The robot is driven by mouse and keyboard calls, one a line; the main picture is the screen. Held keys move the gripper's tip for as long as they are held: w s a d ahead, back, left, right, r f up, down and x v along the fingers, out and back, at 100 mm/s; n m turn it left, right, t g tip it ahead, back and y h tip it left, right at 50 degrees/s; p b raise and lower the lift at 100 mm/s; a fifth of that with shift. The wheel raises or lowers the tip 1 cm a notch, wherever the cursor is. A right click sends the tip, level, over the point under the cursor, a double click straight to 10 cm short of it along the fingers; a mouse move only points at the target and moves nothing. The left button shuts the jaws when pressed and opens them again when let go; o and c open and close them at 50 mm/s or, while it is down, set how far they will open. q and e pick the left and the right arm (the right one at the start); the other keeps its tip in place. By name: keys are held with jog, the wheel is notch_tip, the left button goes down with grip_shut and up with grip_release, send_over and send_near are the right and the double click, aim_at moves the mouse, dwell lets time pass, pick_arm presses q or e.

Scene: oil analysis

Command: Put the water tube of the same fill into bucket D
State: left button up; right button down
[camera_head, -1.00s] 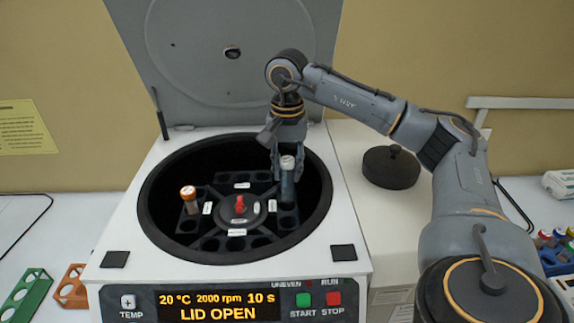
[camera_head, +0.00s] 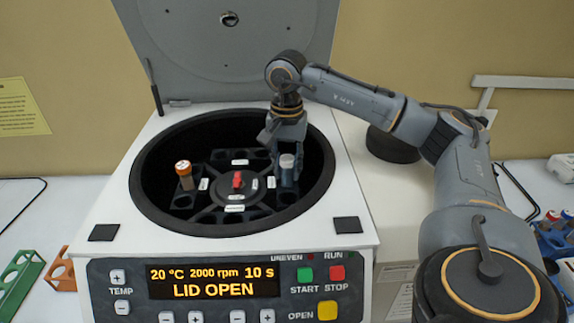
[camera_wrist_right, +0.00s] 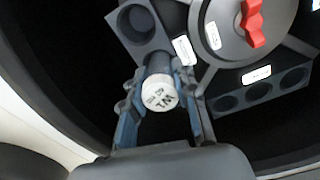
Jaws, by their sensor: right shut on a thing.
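My right gripper (camera_head: 287,160) is shut on a white-capped tube (camera_wrist_right: 160,93) inside the open centrifuge bowl. The tube's cap carries dark marks I cannot read surely. The tube points down at the right-hand bucket (camera_wrist_right: 120,22) of the rotor; whether its lower end is in a hole is hidden. The rotor's red knob (camera_head: 238,180) is at the centre. Bucket labels are too small to read. My left gripper is not in view.
The centrifuge lid (camera_head: 225,50) is raised; the display (camera_head: 213,280) reads LID OPEN. Green (camera_head: 20,275) and orange (camera_head: 62,272) racks are at the lower left. A rack with capped tubes (camera_head: 555,232) is at the right. The bowl rim (camera_head: 150,215) surrounds the gripper.

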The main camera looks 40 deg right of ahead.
jog(key=c, duration=1)
grip_release()
jog(key=shift+o, duration=0.2)
notch_tip(320, 180, up, 12)
